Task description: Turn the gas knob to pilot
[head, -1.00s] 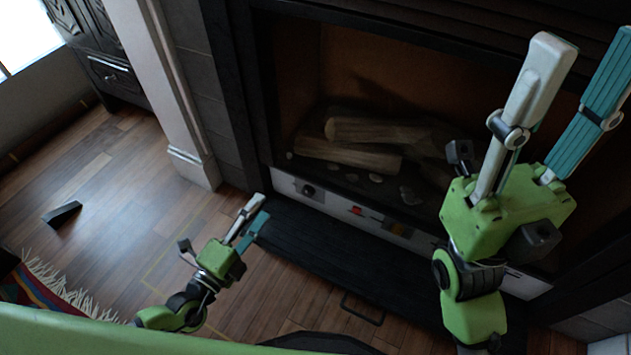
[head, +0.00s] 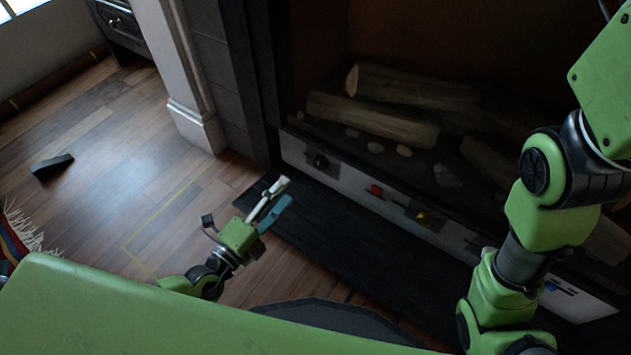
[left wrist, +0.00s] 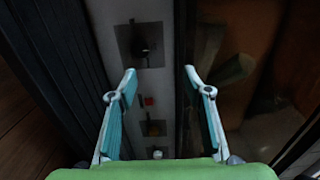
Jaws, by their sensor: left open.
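A pale control panel (head: 345,177) runs along the bottom of the fireplace. It carries a black knob (head: 319,161) at its left end, a red switch (head: 375,190) and a yellow part (head: 424,217) farther right. I cannot read any pilot marking. The left wrist view shows the black knob (left wrist: 144,50) on a dark square plate, ahead of the spread fingers. My left gripper (head: 285,192) is open and empty, in front of the panel, below the black knob and apart from it. My right arm stands at the right; its fingers are out of the picture.
Logs (head: 372,118) and pale stones lie in the firebox above the panel. A black hearth slab (head: 340,235) lies before the panel. A white pillar (head: 190,85) stands left of the fireplace. A small dark wedge (head: 52,166) lies on the open wood floor.

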